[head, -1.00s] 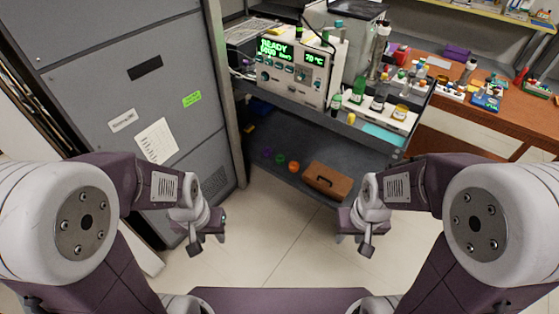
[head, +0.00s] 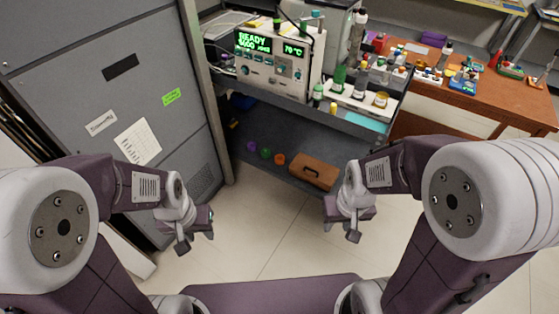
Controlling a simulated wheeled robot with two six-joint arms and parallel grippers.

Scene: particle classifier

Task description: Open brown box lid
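The brown box (head: 315,171) lies on the low shelf (head: 270,138) of the cart, near its front edge. Its lid looks shut, and a dark handle shows on it. My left gripper (head: 196,230) hangs over the floor to the left, well apart from the box. My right gripper (head: 340,219) is in front of and below the box in the picture, apart from it. Both grippers are seen from behind and above, and their finger gaps cannot be made out.
Small purple, green and orange round items (head: 266,153) lie left of the box. An instrument (head: 272,67) and several bottles stand on the cart's upper shelf. A grey cabinet (head: 105,85) stands at left. A brown table (head: 510,98) is at right. The floor ahead (head: 265,225) is clear.

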